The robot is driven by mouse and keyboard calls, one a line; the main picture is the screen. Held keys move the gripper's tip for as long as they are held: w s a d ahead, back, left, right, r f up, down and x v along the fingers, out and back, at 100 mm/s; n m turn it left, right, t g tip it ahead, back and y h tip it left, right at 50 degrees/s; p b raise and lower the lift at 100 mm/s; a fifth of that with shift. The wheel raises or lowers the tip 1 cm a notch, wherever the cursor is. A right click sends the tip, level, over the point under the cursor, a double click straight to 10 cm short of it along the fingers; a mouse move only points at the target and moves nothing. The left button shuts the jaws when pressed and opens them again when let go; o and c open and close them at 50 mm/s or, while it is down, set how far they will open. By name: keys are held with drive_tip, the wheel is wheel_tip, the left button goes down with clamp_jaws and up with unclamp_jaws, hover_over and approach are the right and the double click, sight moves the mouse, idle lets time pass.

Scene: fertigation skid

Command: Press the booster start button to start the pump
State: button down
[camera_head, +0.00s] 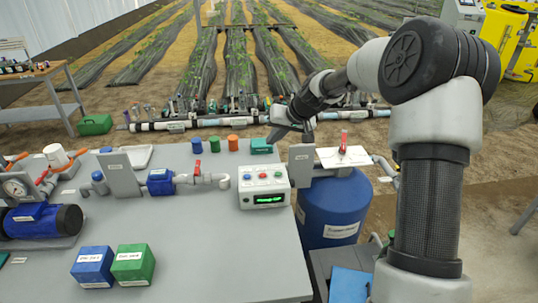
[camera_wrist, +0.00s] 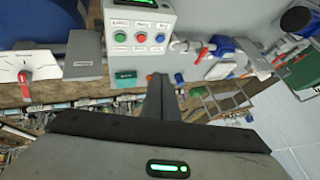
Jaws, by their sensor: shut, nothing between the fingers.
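A pale control box (camera_head: 264,187) with a lit green display stands near the right end of the grey bench. It carries a row of green, red and blue buttons, and it shows at the top of the wrist view (camera_wrist: 140,22). There the green button (camera_wrist: 120,37), red button (camera_wrist: 140,37) and blue button (camera_wrist: 160,37) are in plain sight; their labels are too small to read. My gripper (camera_head: 275,135) is shut and empty, beyond the box and apart from it. In the wrist view its fingertips (camera_wrist: 160,76) appear below the box.
A grey upright plate (camera_head: 301,165) stands right of the box, beside a blue barrel (camera_head: 335,208) with a red-handled valve (camera_head: 344,143). A teal block (camera_head: 261,146) lies near my gripper. Pipework (camera_head: 203,178) is left of the box. The bench's front right is clear.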

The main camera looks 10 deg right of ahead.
drive_tip(key=m+t+y, duration=0.1)
drive_tip(key=m, duration=0.1)
hover_over(280, 175)
wheel_tip(280, 175, down, 9)
drive_tip(key=shift+d+r, duration=0.15)
drive_tip(key=shift+r, duration=0.05)
drive_tip(key=shift+f, duration=0.1)
wheel_tip(280, 175, down, 8)
drive_tip(key=b, duration=0.3)
drive_tip(key=shift+f+b, duration=0.35)
drive_tip(key=shift+b, duration=0.3)
drive_tip(key=shift+f+b, duration=0.2)
drive_tip(key=shift+b, duration=0.15)
idle(0.9)
drive_tip(key=shift+f+b, duration=0.2)
drive_tip(key=shift+b, duration=0.2)
